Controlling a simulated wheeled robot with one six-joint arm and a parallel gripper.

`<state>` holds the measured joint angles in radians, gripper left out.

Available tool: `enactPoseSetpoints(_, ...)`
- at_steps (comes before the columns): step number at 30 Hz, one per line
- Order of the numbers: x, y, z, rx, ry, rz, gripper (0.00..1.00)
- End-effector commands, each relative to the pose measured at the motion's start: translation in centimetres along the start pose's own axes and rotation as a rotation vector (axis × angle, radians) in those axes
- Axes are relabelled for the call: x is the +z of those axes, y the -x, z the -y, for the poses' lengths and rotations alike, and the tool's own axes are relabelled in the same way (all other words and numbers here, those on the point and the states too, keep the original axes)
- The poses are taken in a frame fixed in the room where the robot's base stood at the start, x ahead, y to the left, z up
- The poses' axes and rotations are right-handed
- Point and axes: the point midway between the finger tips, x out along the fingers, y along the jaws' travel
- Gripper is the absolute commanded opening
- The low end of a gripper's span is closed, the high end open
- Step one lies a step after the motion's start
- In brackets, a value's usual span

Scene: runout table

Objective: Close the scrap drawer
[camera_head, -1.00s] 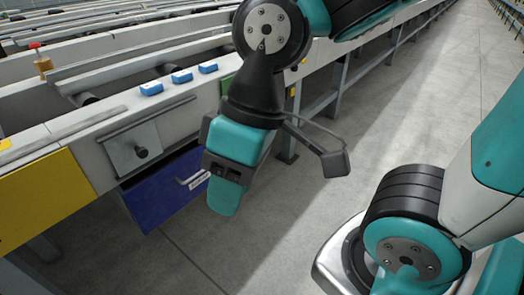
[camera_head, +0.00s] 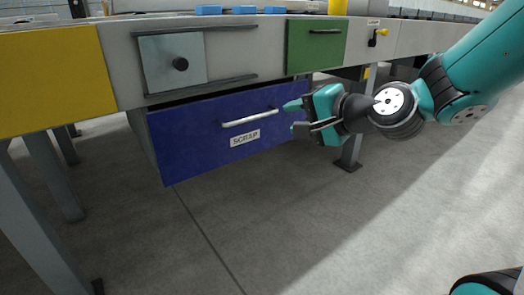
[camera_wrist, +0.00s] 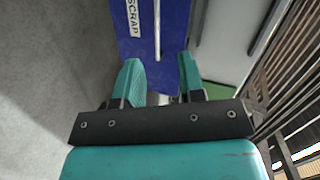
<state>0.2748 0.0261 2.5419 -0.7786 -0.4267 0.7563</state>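The scrap drawer (camera_head: 205,140) is blue with a white SCRAP label (camera_head: 245,138) and a silver bar handle (camera_head: 250,118). It stands partly pulled out under the table, with its left side wall and a dark gap above its front showing. My gripper (camera_head: 293,116) is in front of the drawer's right end, to the right of the handle. In the wrist view my gripper (camera_wrist: 157,62) has its two teal fingers apart, with the drawer front (camera_wrist: 176,25) and the handle (camera_wrist: 157,30) beyond them. Nothing is clamped between the fingers; I cannot tell whether they touch the drawer.
Above the drawer are a grey sliding panel (camera_head: 172,62) with a black knob between two rails and a green panel (camera_head: 316,45) with a handle. A yellow panel (camera_head: 50,80) is at left. A table leg (camera_head: 349,150) stands behind my gripper. The floor in front is clear.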

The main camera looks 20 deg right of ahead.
Motion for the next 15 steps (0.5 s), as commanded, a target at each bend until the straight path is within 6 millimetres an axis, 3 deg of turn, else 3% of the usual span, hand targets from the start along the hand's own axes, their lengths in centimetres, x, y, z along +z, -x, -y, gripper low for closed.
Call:
enactPoseSetpoints(1, -1.0, -0.8, -2.4, -0.026, -0.051, -0.044, 0.36)
enactPoseSetpoints(4, -2.7, -1.0, -3.4, -0.075, -0.129, -0.110, 0.36)
enactPoseSetpoints(15, -4.3, -2.0, -2.8, -0.112, -0.186, -0.150, 0.36)
